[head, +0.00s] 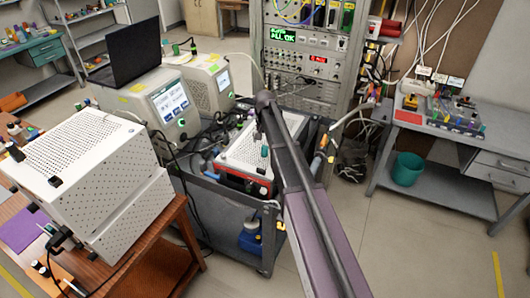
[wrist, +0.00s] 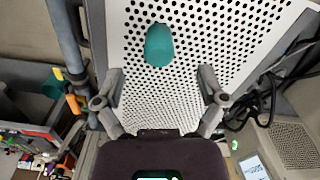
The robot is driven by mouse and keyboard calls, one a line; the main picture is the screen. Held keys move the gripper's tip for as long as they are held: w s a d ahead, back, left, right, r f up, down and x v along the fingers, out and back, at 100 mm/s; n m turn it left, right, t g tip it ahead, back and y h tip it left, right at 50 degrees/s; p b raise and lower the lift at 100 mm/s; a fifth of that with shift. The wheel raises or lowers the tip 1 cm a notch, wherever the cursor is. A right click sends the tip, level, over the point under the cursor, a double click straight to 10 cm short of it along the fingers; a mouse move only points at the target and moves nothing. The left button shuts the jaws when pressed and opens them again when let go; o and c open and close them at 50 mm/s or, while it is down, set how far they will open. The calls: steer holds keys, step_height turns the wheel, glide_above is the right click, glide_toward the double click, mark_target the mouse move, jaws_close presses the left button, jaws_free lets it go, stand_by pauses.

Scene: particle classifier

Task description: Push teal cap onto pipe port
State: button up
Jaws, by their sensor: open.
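The teal cap (wrist: 158,46) shows in the wrist view against the white perforated panel (wrist: 228,30), beyond my fingertips and roughly midway between them. A small teal spot (head: 264,151) beside my arm in the head view looks like the same cap. My gripper (wrist: 161,72) is open, its two fingers spread wide to either side with nothing between the tips. The cap appears apart from both fingers. I cannot make out the pipe port, nor whether the cap is seated on anything. In the head view my arm hides the gripper.
The white perforated box with a red base (head: 240,157) stands on a dark cart (head: 228,203) crowded with cables. Instruments with screens (head: 170,103) stand close on the left, and a rack (head: 310,62) rises behind. Open floor lies right of the cart.

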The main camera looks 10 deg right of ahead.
mark_target(265, 146)
steer(key=shift+s+f+b, duration=0.1)
steer(key=shift+f+b, duration=2.45)
steer(key=shift+f, duration=0.05)
steer(key=c, duration=1.1)
